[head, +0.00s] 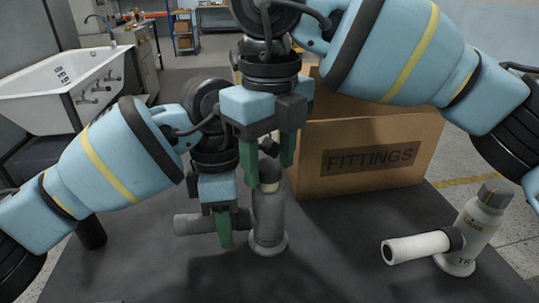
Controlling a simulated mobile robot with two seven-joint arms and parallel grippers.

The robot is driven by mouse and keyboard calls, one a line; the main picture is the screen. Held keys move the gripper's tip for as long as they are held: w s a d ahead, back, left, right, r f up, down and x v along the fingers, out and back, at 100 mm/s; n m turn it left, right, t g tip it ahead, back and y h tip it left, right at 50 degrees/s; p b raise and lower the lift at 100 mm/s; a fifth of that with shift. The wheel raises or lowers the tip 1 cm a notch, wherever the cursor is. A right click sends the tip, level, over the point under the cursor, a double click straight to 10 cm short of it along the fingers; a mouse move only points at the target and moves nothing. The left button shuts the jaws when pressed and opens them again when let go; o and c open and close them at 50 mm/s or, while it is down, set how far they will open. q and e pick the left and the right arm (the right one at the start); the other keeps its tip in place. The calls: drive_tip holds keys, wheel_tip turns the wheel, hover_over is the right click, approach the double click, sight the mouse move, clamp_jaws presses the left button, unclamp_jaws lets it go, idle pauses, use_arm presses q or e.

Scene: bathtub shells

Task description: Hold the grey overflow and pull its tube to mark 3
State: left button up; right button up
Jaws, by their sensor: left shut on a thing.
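The grey overflow (268,222) stands upright on a round foot on the dark table, with a side pipe (190,224) pointing left. A pale tube top (270,174) shows at its upper end. My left gripper (224,232) is shut on the side pipe, close to the upright body. My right gripper (268,176) points down from above with its fingers apart, one on each side of the pale tube top. It looks open, with no clear contact. The marks on the tube cannot be read.
A white overflow (478,232) with its pipe pointing left stands at the table's right. A cardboard box marked FITTINGS (360,165) stands behind. A white bathtub (60,85) is at the back left. The front of the table is clear.

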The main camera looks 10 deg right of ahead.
clamp_jaws()
wheel_tip(320, 180, up, 6)
drive_tip(key=shift+r, duration=0.1)
idle(0.4)
drive_tip(key=shift+o, duration=1.1)
unclamp_jaws()
wheel_tip(320, 180, up, 12)
